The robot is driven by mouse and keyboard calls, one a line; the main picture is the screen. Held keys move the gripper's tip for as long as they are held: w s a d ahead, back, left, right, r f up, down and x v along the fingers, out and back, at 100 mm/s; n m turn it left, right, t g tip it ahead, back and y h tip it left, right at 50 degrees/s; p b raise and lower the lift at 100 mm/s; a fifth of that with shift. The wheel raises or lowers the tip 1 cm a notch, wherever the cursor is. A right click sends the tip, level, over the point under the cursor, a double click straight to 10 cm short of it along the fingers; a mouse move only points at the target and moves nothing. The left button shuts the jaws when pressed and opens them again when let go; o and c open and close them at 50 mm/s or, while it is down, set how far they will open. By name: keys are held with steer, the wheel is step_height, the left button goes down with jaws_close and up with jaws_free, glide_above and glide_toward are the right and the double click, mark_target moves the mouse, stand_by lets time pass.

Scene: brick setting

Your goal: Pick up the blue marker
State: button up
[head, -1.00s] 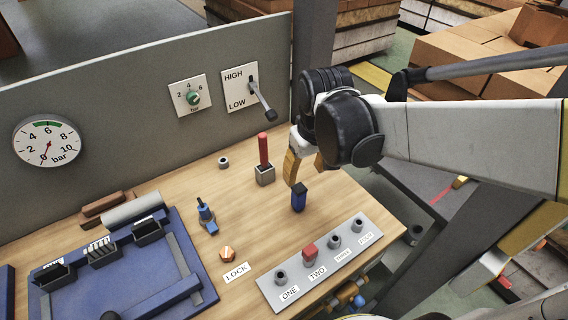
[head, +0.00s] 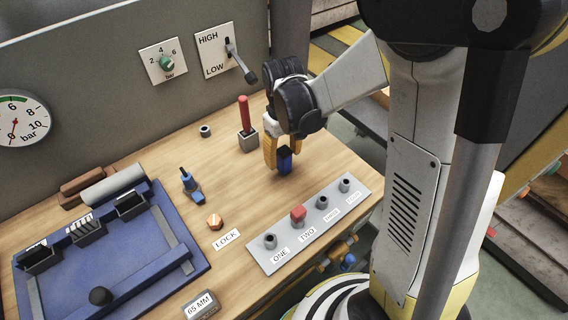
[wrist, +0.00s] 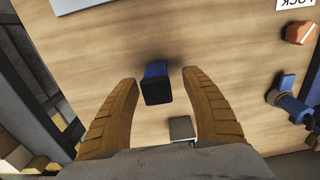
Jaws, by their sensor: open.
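The blue marker (head: 284,160) is a short dark blue block with a darker top, standing upright on the wooden workbench. My gripper (head: 276,158) is right over it, with its yellow-orange fingers coming down on either side; in the head view a finger partly hides the marker. In the wrist view the marker (wrist: 157,84) sits between the two open fingers of my gripper (wrist: 158,88), near their tips. A gap shows on both sides, so neither finger touches it.
A grey block with a red peg (head: 246,125) stands close behind my gripper. A grey strip (head: 335,205) with several sockets and a red button lies in front. A lever (head: 240,62) juts from the panel.

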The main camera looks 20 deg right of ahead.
mark_target(284, 162)
steer(key=f, duration=0.2)
steer(key=f+b, duration=0.1)
steer(key=f, duration=0.1)
steer(key=shift+w+d+b, duration=0.15)
steer(key=shift+d+b, duration=0.05)
steer(key=shift+b, duration=0.1)
steer(key=shift+r, duration=0.1)
jaws_close()
steer(key=shift+r+p, duration=0.4)
steer(key=shift+r, duration=0.1)
steer(key=r+p, duration=0.1)
steer(key=r, duration=0.1)
steer(key=r+p, duration=0.1)
steer(key=r, duration=0.1)
steer(key=shift+d, duration=0.4)
steer(key=w+d+r+p, duration=0.3)
steer(key=d+r, duration=0.3)
steer(key=d, duration=0.4)
steer(key=shift+w+d, duration=0.15)
steer(key=shift+d, duration=0.05)
